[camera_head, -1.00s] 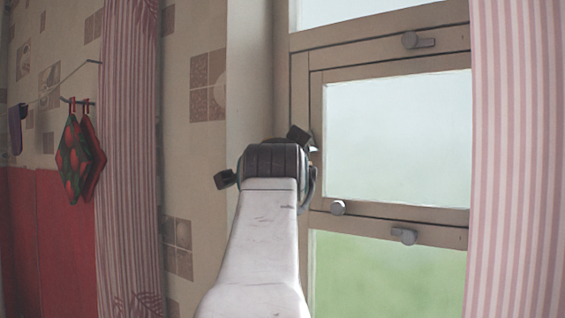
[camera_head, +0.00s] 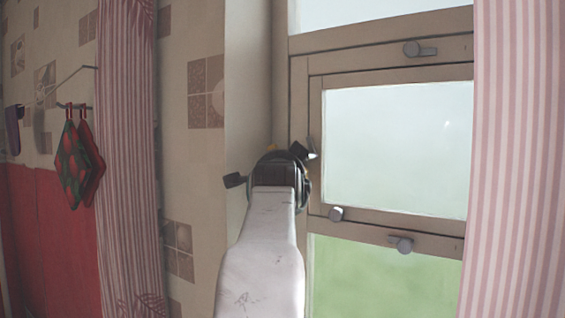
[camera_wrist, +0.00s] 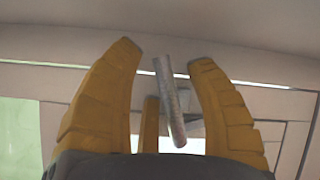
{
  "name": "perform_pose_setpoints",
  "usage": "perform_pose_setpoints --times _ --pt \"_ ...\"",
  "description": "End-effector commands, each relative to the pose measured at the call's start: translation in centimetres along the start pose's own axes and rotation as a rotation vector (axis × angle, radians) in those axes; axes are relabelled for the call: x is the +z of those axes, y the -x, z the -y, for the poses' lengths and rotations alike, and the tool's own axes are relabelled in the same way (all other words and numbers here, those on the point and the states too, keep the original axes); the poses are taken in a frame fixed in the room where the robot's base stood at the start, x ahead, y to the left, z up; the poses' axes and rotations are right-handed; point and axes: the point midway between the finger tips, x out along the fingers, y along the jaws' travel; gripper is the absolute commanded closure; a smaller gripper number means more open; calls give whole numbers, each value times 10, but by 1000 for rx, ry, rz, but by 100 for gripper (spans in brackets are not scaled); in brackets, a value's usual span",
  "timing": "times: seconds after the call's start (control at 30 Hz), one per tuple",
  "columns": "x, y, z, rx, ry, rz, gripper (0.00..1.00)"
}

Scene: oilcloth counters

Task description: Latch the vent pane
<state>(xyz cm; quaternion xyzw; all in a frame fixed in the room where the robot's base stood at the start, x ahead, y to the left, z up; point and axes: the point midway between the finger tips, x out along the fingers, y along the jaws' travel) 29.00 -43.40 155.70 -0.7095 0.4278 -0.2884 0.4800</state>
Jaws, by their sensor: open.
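The vent pane (camera_head: 397,150) is a glazed sash in a beige frame, in the middle of the window. I cannot tell whether it is fully closed. In the wrist view my gripper (camera_wrist: 161,55) is open. In the head view my wrist hides the fingers and most of the lever's surroundings.
Striped curtains hang at left (camera_head: 128,150) and right (camera_head: 517,160). Pot holders (camera_head: 72,165) hang far left.

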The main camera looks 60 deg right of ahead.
Motion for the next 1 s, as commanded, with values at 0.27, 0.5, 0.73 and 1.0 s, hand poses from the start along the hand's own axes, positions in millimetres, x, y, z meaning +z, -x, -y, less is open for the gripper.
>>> perform_pose_setpoints --times 0.27,0.5,0.73,1.0 --pt "0 -4 0 -1 0 0 50" --pt "0 -4 0 -1 0 0 57" --pt "0 -4 0 -1 0 0 78" --pt "0 -4 0 -1 0 0 100"
